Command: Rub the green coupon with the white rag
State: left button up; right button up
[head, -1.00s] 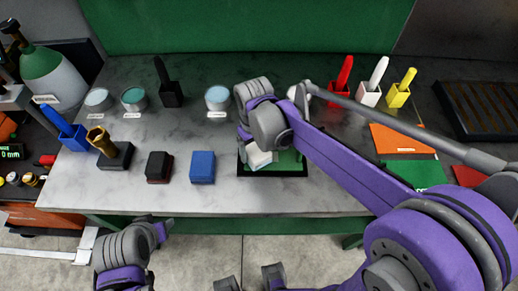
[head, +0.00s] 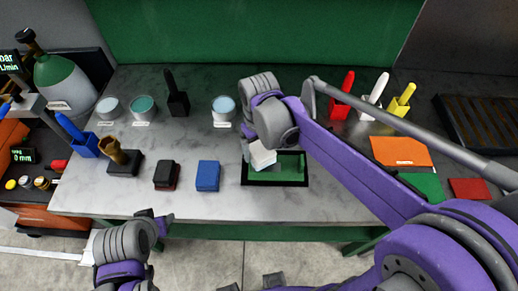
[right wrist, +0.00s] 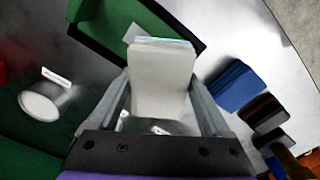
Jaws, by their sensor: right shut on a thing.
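My right gripper (right wrist: 160,105) is shut on the white rag (right wrist: 162,80), a pale folded block between its two fingers. In the head view the rag (head: 262,155) is at the left back part of a black-framed tray (head: 275,185) with a green surface (head: 285,171). I cannot tell whether the rag touches that surface. A flat green sheet (head: 424,186) lies at the right of the table, partly behind my right arm. Which green piece is the coupon is not clear.
A blue block (head: 207,176) and a dark block (head: 167,175) stand left of the tray. Orange (head: 400,151) and red (head: 469,189) sheets lie at the right. Several tubs, including one near the rag (head: 223,108), and handled tools in holders line the back. The table's front strip is clear.

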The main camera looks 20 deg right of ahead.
pick_arm(q)
jog(key=shift+s, duration=0.1)
pick_arm(e)
jog(key=shift+s, duration=0.1)
jog(key=shift+r, duration=0.35)
jog(key=shift+r+p, duration=0.75)
jog(key=shift+r, duration=0.45)
pick_arm(q)
jog(key=shift+w+r, duration=0.35)
jog(key=shift+r, duration=0.2)
jog(key=shift+w+r, duration=0.3)
jog(key=shift+r, duration=0.2)
pick_arm(e)
jog(key=shift+f, duration=0.1)
pick_arm(q)
jog(key=shift+s, duration=0.2)
jog(key=shift+f, duration=0.1)
